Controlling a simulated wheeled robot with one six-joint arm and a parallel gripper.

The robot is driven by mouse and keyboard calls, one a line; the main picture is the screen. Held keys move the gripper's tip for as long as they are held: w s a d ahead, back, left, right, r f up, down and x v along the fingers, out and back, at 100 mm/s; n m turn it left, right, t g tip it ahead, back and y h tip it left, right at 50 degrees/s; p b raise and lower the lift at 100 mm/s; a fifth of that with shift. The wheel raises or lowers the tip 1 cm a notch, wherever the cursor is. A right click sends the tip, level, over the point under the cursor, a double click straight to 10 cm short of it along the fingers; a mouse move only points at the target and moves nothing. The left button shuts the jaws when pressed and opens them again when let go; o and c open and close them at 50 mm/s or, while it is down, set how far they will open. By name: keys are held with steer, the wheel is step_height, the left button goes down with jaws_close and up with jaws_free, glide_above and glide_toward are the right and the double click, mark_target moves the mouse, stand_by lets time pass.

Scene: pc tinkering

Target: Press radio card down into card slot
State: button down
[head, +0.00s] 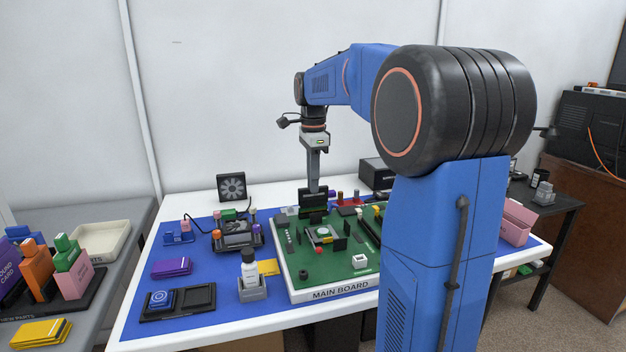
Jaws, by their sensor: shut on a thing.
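My gripper (314,187) points straight down over the back left part of the main board (332,282). It is shut on a dark upright card (313,205), which I take to be the radio card. The card stands at the board's back edge region, with its lower edge close to the board. The card slot beneath it is hidden by the card and nearby parts, so I cannot tell how deep the card sits.
A small fan (231,187) stands behind the blue mat (205,318). A white bottle (249,271) in a grey holder stands left of the board. A black two-well tray (178,302) lies front left. My arm hides the board's right side.

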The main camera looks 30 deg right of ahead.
steer(key=shift+f, duration=0.6)
steer(key=c, duration=1.7)
jaws_free()
steer(key=shift+r, duration=2.5)
step_height(320, 180, up, 17)
steer(key=shift+r, duration=0.2)
